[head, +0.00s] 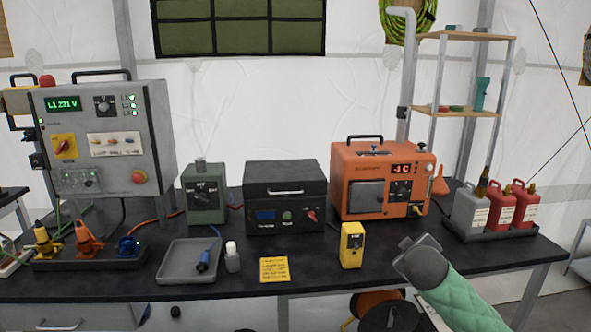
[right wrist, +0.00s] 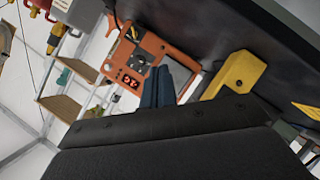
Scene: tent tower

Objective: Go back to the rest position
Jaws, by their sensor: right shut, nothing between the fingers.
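My right gripper (head: 408,250) is above the front right part of the dark table (head: 345,262), at the end of a green-sleeved arm. Its fingers (right wrist: 165,88) show in the right wrist view, shut together with nothing between them. In the head view a yellow handheld device (head: 351,245) stands on the table to the left of the gripper, apart from it. The device also shows in the right wrist view (right wrist: 240,72). An orange unit (head: 350,200) with a lit display stands behind the gripper; it also shows in the right wrist view (right wrist: 120,58). My left gripper is not in view.
Red and grey bottles (head: 500,208) stand in a dark tray at the table's right end. A grey tray (head: 175,272) with a blue connector, a white bottle (head: 232,256) and a yellow note (head: 274,269) lie at the front. A control panel (head: 105,140) stands at left. Shelves (head: 470,113) rise behind.

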